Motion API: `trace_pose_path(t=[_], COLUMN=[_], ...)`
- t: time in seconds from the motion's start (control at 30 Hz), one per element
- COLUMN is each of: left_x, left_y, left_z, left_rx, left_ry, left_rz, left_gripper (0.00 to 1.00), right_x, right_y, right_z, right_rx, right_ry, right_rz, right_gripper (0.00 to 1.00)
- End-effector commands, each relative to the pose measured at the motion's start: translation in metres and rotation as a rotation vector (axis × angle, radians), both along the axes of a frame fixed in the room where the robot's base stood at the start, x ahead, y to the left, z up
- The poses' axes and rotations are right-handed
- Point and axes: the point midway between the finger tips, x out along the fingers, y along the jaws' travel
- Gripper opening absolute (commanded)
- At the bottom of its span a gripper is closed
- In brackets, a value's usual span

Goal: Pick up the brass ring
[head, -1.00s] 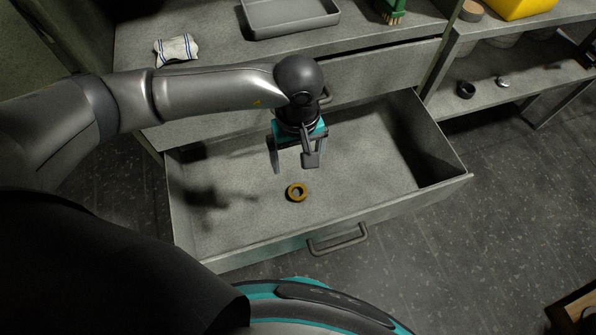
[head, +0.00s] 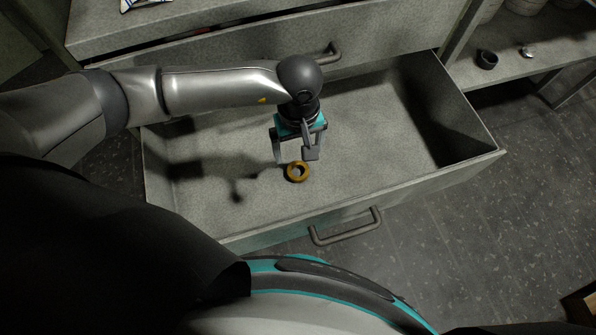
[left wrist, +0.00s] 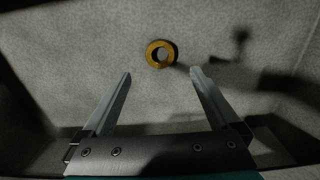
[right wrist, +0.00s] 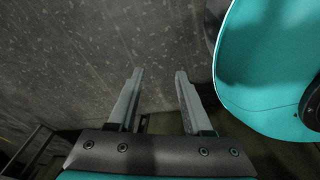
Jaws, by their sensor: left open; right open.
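The brass ring (head: 298,172) lies flat on the floor of the open drawer (head: 390,140). My left gripper (head: 294,157) is inside the drawer space, just above and behind the ring, with its jaws open and empty. In the left wrist view the ring (left wrist: 161,54) sits ahead of the two fingertips (left wrist: 160,75), roughly centred between them and not between the fingers. My right gripper (right wrist: 158,72) shows only in its own wrist view, open and empty over the dark speckled floor.
The drawer's front wall with its handle (head: 346,228) stands nearest me. A closed drawer's handle (head: 328,54) is behind the arm. A shelf at right holds a dark cup (head: 487,60) and a small shiny part (head: 527,51). The drawer's right side is empty.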

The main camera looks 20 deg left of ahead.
Motion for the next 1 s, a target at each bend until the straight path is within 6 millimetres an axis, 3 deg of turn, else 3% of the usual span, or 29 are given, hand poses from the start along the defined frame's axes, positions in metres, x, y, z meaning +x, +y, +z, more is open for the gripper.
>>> trace_pose_path(t=[0.07, 0.3, 0.67, 1.0], left_x=[0.000, 0.000, 0.001, 0.001], left_y=[0.000, 0.000, 0.000, 0.001], left_z=[-0.013, -0.040, -0.055, -0.087], left_rx=[-0.001, 0.000, -0.001, -0.001], left_ry=[0.001, 0.000, -0.001, 0.001], left_rz=[0.000, 0.000, 0.000, 0.000], left_gripper=[0.95, 0.95, 0.95, 0.95], right_x=[0.016, 0.029, 0.038, 0.060], right_y=[0.000, 0.015, 0.024, 0.040], right_z=[0.002, 0.005, 0.009, 0.022], right_rx=[-0.002, 0.012, 0.020, 0.035], right_ry=[-0.017, -0.011, -0.010, -0.012], right_rz=[-0.001, 0.000, 0.000, -0.001], right_gripper=[0.50, 0.50, 0.50, 0.50])
